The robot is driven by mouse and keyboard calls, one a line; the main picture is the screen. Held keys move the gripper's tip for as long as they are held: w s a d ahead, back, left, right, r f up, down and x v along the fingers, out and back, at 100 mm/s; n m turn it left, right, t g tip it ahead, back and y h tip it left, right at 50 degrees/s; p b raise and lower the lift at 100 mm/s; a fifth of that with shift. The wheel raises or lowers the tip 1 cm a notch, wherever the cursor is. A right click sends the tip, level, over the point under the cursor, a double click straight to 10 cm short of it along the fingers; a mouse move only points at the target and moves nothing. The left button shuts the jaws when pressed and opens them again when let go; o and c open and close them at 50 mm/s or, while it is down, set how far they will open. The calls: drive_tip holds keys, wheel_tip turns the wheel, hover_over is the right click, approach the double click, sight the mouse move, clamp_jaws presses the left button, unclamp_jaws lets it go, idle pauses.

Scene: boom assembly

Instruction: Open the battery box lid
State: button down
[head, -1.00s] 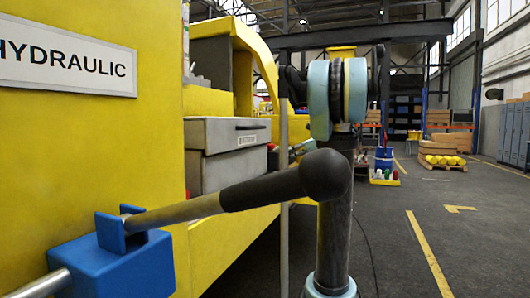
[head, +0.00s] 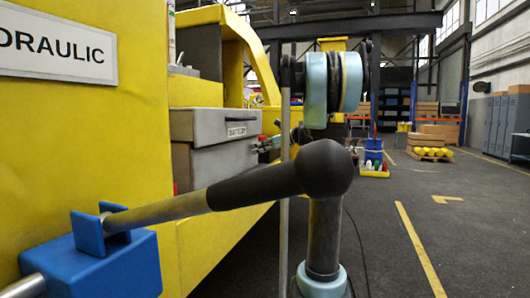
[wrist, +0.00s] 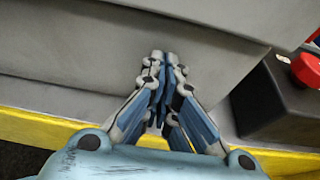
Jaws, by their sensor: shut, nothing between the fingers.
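The grey battery box (head: 205,165) stands on the yellow machine in the head view, with a small battery label at its front. Its lid (head: 200,123) is down on the box. In the wrist view the grey box wall (wrist: 90,55) fills most of the upper picture, and a lid edge (wrist: 255,15) overhangs at upper right. My gripper (wrist: 162,60) is shut and empty, its fingertips together in front of the wall, below the lid edge. I cannot tell whether they touch the wall. In the head view my gripper cannot be made out clearly near the box's right end.
A dark box with a red button (wrist: 307,70) stands close at the right in the wrist view. A yellow ledge (wrist: 40,130) runs below. A blue block with a lever (head: 95,265) is at lower left in the head view. The floor on the right is open.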

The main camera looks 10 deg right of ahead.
drive_tip(key=shift+s+d+r, duration=0.1)
drive_tip(key=shift+r, duration=1.5)
drive_tip(key=shift+r, duration=0.15)
